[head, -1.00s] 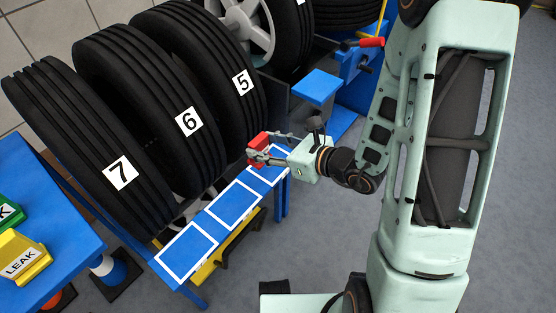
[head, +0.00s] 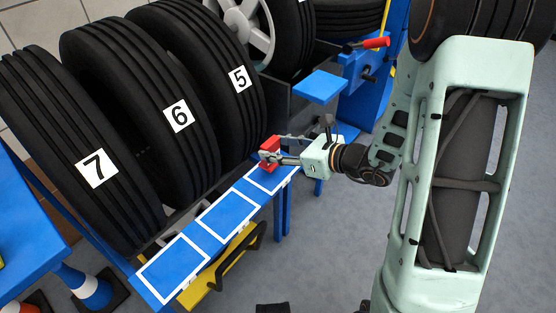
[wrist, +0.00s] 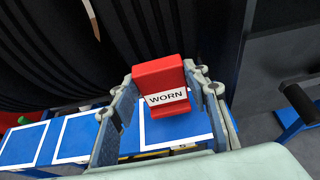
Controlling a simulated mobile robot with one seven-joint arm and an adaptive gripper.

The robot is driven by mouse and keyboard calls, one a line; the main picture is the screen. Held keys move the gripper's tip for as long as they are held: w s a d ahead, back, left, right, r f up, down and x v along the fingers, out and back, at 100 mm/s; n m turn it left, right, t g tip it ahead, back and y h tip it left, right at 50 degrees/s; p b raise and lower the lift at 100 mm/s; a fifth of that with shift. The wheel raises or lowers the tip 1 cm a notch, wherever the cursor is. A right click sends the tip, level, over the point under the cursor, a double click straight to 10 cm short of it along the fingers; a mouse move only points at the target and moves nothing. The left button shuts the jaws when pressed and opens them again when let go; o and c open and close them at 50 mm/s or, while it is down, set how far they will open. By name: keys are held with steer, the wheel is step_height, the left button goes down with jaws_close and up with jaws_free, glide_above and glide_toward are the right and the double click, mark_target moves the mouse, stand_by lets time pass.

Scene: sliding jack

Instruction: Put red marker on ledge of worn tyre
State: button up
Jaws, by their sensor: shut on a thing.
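The red marker (head: 270,143), with a white label reading WORN, is held upright between the two fingers of my gripper (head: 271,158). It also shows in the wrist view (wrist: 158,76), label facing the camera. The marker is over the right-end white-outlined square of the blue ledge (head: 226,214), in front of tyre 5 (head: 215,65). Whether it touches the ledge I cannot tell. Tyre 6 (head: 145,110) and tyre 7 (head: 70,150) stand to the left, each by its own square. I cannot tell from the treads which tyre is worn.
A blue table (head: 25,225) stands at the left, with a blue-and-white cone (head: 88,289) beside it. A yellow bar (head: 225,262) with a dark handle runs under the ledge. A blue stand (head: 320,86) and red-handled lever (head: 375,43) are behind. Grey floor is open at the front.

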steer(key=shift+w+d+f+b, duration=0.15)
steer(key=shift+f+b, duration=0.45)
steer(key=shift+f, duration=0.3)
steer(key=shift+w+a+f+b, duration=0.1)
steer(key=shift+f+b, duration=0.45)
steer(key=shift+f, duration=0.35)
steer(key=shift+f, duration=0.2)
steer(key=o, duration=1.2)
steer(key=shift+r, duration=0.1)
steer(key=shift+c, duration=0.2)
steer(key=shift+r, duration=0.15)
steer(key=p+v, duration=0.3)
steer(key=v, duration=0.9)
steer(key=shift+d+p, duration=0.15)
steer(key=shift+p, duration=0.25)
